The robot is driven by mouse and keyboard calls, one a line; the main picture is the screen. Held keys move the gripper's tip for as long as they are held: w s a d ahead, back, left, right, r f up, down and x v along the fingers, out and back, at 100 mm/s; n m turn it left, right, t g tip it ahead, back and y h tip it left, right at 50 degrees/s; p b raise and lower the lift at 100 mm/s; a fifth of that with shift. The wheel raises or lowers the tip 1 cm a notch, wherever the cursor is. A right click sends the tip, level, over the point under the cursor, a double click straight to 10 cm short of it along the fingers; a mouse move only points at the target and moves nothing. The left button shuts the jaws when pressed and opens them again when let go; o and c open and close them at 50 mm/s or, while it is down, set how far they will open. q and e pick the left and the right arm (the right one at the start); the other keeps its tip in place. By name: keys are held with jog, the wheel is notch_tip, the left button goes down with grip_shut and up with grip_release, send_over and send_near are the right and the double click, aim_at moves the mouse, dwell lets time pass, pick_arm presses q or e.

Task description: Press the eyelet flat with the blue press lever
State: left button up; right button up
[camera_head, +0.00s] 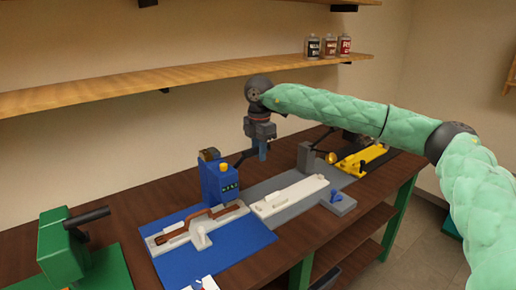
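The blue press (219,182) stands at the back edge of a blue mat (245,240), with a yellow knob on top. A thin dark lever (244,157) runs from it up and right toward my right gripper (263,150). That gripper points down beside the press, with a narrow blue piece at its tip. Whether its fingers are closed on the lever is too small to tell. A brown strap (182,231) lies along a pale fixture (202,238) in front of and below the press. The eyelet is too small to make out. My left gripper is not in view.
A green press (62,252) with a black handle stands at the left. Right of the blue mat are a grey mat with a white block (290,195), a grey post (305,157) and a yellow tool (355,160). A wooden shelf (150,88) with bottles (329,47) hangs behind.

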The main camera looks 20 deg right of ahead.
jog(key=shift+s+d+f+b, duration=0.25)
jog(key=shift+s+f+b, duration=0.4)
jog(key=shift+s+f, duration=0.1)
